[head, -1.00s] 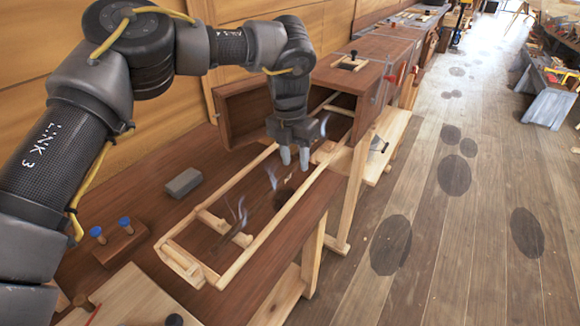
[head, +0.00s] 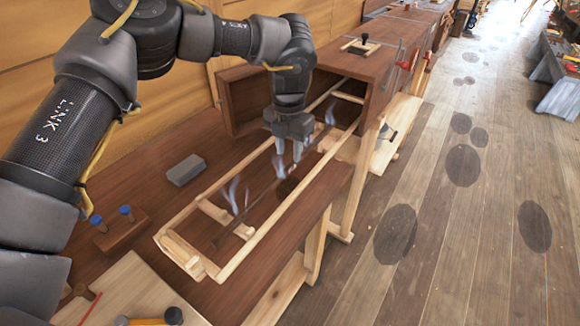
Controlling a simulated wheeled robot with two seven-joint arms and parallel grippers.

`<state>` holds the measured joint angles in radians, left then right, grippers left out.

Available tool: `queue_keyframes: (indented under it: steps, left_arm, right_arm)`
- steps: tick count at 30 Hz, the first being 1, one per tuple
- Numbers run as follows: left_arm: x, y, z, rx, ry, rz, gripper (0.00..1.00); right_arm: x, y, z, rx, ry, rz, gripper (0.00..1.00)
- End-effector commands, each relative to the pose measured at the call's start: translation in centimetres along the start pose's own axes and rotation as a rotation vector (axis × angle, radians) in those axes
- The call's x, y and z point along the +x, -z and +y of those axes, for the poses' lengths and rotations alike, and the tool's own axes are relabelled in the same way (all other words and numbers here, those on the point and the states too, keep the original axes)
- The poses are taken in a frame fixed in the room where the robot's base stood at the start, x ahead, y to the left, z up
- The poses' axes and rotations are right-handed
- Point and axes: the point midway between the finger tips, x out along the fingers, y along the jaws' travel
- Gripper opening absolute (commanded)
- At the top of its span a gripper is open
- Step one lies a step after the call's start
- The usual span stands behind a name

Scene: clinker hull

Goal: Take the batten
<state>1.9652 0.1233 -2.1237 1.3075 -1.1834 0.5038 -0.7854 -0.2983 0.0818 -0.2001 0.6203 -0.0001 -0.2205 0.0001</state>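The batten (head: 243,214) looks like a thin dark strip. It lies lengthwise along a pale wooden rack (head: 255,237) that reaches out of a dark wooden box (head: 330,80). Wisps of steam rise around the strip. My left gripper (head: 288,151) points down over the far half of the rack, near the box mouth. Its two pale fingertips are apart, and I see nothing held between them. The gripper hides part of the rack and the strip behind it. I cannot tell how high the fingertips are above the strip. My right gripper is not in view.
A grey block (head: 186,170) and a dark wooden block with blue-topped pegs (head: 115,230) lie on the bench left of the rack. A pale board (head: 130,290) and a mallet-like tool (head: 150,321) are at the near edge. Open floor (head: 450,230) lies right.

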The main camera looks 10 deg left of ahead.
Motion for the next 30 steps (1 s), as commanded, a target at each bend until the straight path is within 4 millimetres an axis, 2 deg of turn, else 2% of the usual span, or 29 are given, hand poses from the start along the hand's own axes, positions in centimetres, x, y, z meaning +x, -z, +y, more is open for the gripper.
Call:
queue_keyframes:
  steps: [6,9,19,27,30]
  left_arm:
    - [2.9,0.1,0.0,0.002,0.001,0.006,0.36]
    - [4.2,0.1,0.0,0.0,0.0,0.004,0.36]
    - [5.0,0.0,0.0,0.0,0.0,0.002,0.36]
    - [5.0,0.0,0.0,0.0,0.0,0.002,0.01]
    - [5.0,0.0,0.0,0.0,0.0,0.002,0.0]
  right_arm:
    - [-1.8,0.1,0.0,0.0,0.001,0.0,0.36]
    - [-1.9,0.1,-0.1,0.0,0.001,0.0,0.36]
    - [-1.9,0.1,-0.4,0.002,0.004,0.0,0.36]
    - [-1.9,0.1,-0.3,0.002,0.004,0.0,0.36]
    - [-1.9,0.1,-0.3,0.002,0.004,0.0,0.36]
